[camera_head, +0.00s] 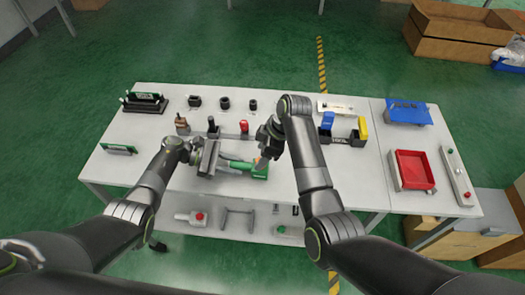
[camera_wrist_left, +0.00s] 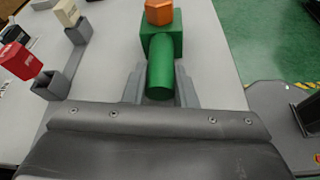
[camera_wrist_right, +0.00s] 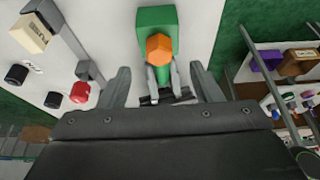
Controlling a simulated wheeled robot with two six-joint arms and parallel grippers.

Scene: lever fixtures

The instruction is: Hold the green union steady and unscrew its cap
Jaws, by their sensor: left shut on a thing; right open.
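My left gripper (camera_wrist_left: 160,88) is shut on the pipe end, one finger on each side. My right gripper (camera_wrist_right: 162,88) is open and empty. In the right wrist view the orange cap (camera_wrist_right: 159,48) lies ahead of its fingers and not between them. My left fingers show below the cap there.
Behind the union stand fixtures with a red lever (camera_head: 244,127), a blue lever (camera_head: 327,120) and a yellow lever (camera_head: 362,127). A red tray (camera_head: 432,183) and a blue panel (camera_head: 408,112) are on the right. A shelf with parts lies below the table.

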